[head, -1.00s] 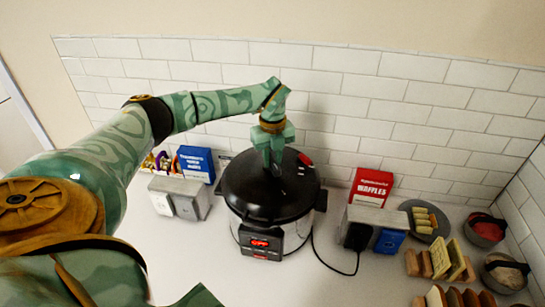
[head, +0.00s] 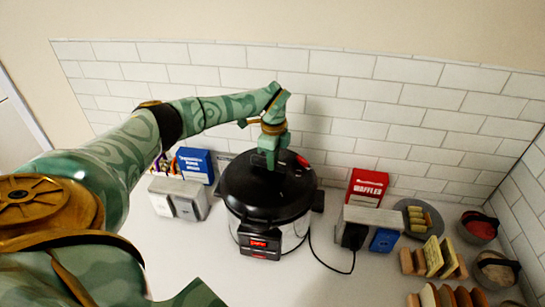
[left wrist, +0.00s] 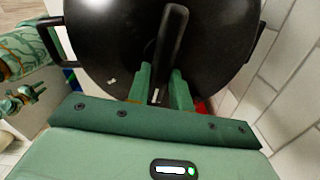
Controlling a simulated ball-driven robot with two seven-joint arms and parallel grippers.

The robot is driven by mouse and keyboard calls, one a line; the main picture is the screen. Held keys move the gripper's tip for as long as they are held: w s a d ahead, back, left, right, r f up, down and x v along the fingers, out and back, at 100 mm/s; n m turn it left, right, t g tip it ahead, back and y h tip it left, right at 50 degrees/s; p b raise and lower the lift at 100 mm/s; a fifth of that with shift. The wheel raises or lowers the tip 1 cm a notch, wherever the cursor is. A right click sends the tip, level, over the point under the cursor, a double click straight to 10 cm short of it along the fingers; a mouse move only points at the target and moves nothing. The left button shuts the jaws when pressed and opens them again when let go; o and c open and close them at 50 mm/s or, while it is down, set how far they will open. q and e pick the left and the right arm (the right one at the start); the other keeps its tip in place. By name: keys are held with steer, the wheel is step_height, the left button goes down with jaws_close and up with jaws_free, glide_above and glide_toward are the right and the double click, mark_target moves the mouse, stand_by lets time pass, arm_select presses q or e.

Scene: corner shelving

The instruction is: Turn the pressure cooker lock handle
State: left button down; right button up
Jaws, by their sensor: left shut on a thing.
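The pressure cooker (head: 262,205) stands on the counter, with a round black lid, a silver body and a red-lit front panel (head: 260,242). Its lid also fills the upper part of the left wrist view (left wrist: 110,50). The lock handle (left wrist: 172,35) is a long black bar across the lid's middle. My left gripper (head: 271,164) reaches down onto the lid from above. Its two green fingers (left wrist: 160,88) are shut on the near end of the handle, one on each side. In the head view the gripper hides most of the handle. My right gripper does not show.
A grey toaster (head: 180,198) and a blue box (head: 195,165) stand left of the cooker. A red waffle box (head: 367,187), another toaster (head: 368,222), a plate of food (head: 417,218) and bowls (head: 480,226) are on the right. A tiled wall is close behind.

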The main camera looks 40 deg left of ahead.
arm_select(q)
steer(key=shift+w+n, duration=0.15)
steer(key=shift+n, duration=0.95)
steer(key=c, duration=1.2)
jaws_free()
steer(key=shift+c, duration=0.2)
step_height(320, 180, up, 16)
steer(key=b, duration=0.1)
steer(key=shift+r+b, duration=0.2)
steer(key=shift+b, duration=0.2)
